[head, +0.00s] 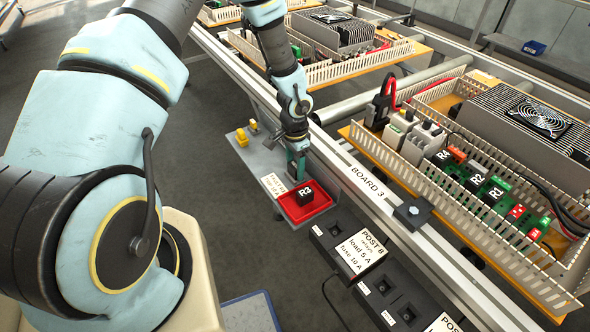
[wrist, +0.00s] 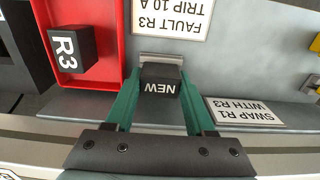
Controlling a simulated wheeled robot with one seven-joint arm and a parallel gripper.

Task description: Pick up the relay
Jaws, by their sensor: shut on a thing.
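A black relay block marked NEW (wrist: 160,90) sits between the green fingers of my gripper (head: 297,160) in the wrist view. The fingers are shut on its two sides. Its underside is hidden, so I cannot tell whether it is clear of the grey shelf. In the head view my gripper is over the shelf just behind the red tray, and the fingers hide this relay. A second black relay marked R3 (head: 306,194) stands in the red tray (head: 291,213); it also shows in the wrist view (wrist: 72,50), apart from my fingers.
A card (wrist: 172,14) reads FAULT R3 TRIP 10 A; another (wrist: 243,112) reads SWAP R1 WITH R3. Yellow pieces (head: 242,137) stand at the shelf's far end. The BOARD 3 rail (head: 345,169) runs alongside; beyond it a slotted duct (head: 440,195) encloses relays R4, R2 and R1.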

